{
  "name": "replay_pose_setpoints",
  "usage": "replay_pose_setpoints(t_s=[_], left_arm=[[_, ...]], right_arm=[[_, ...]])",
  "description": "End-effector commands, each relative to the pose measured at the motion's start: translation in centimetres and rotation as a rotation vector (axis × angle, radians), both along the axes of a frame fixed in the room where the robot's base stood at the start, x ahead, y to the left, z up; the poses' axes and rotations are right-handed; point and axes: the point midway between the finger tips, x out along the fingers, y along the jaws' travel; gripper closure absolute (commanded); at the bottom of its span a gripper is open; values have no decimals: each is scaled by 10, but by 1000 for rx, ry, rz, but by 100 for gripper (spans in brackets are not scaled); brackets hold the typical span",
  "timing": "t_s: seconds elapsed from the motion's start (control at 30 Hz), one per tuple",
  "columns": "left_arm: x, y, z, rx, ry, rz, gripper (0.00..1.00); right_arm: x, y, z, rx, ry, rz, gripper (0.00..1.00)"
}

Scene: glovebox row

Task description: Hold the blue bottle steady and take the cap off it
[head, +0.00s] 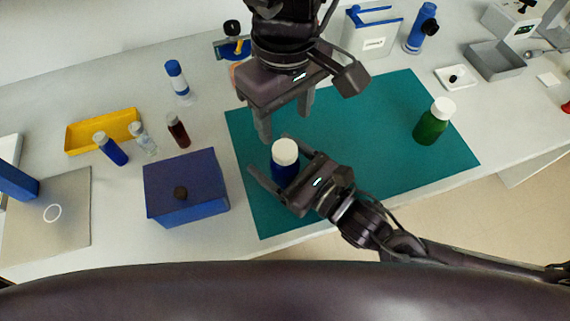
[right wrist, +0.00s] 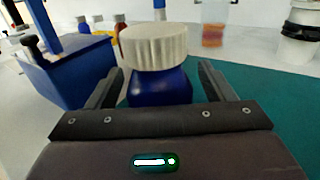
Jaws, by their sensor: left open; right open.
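The blue bottle (head: 284,174) stands upright on the teal mat (head: 370,165), with its white cap (head: 285,151) on top. My right gripper (head: 268,157) is open, with one finger on each side of the bottle. In the right wrist view the blue bottle (right wrist: 160,87) and its ribbed white cap (right wrist: 154,46) stand between the open fingers (right wrist: 160,82); a gap shows beside the bottle. My left gripper (head: 285,124) is open and empty, pointing down above the mat, just beyond and above the cap. The lower part of the bottle is partly hidden by my right gripper.
A green bottle (head: 432,124) with a white cap stands on the mat at right. A blue box (head: 186,190) with a dark knob is left of the mat. Small vials and a yellow tray (head: 85,133) lie farther left. The mat's middle is clear.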

Motion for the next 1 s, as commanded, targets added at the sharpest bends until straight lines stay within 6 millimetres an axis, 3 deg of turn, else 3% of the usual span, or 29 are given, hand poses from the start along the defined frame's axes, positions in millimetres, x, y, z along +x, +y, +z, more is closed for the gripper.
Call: replay_pose_setpoints(t_s=[0.07,0.63,1.0], left_arm=[[0,0,0,0,0,0,44],[0,0,0,-1,1,0,44],[0,0,-9,2,2,-1,44]], right_arm=[[0,0,0,0,0,0,26],[0,0,0,0,0,0,100],[0,0,0,0,0,-1,100]])
